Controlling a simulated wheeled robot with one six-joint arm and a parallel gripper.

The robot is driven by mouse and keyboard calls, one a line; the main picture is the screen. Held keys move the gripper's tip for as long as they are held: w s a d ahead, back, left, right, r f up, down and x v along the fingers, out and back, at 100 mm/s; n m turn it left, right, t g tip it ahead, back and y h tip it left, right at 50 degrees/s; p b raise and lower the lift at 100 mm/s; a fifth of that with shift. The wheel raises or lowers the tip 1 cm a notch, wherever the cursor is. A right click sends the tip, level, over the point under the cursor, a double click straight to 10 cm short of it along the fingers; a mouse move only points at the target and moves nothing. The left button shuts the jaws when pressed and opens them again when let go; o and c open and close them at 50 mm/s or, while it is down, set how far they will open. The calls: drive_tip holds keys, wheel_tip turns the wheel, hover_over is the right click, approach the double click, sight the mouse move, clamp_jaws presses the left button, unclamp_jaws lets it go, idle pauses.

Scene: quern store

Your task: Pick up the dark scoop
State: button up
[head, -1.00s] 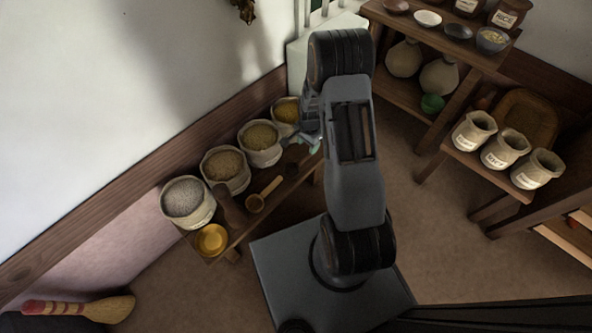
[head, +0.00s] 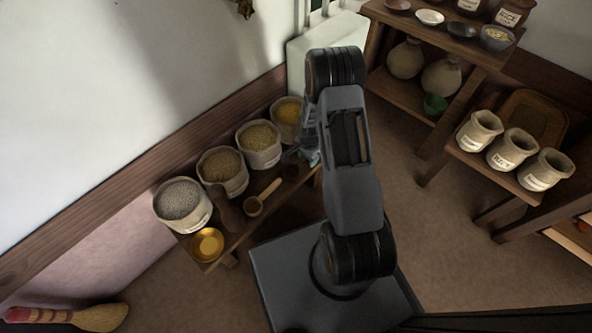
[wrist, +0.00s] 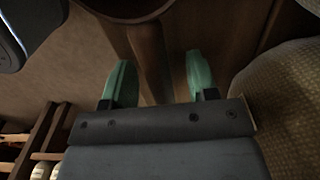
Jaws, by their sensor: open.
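My gripper (wrist: 155,80) is open, with a green fingertip on each side of the handle. Neither finger clearly touches it. In the head view my gripper (head: 312,159) is low over the bench's far end, partly hidden by my arm.
Several open sacks of grain stand along the wall side of the bench, the yellow one (head: 288,112) close to my gripper. A light wooden scoop (head: 262,197) and a yellow bowl (head: 207,244) are nearer. A shelf (head: 425,100) and a stool with three jars (head: 513,150) stand right.

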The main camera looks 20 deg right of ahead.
drive_tip(key=shift+c, duration=0.2)
clamp_jaws()
drive_tip(key=shift+r, duration=0.1)
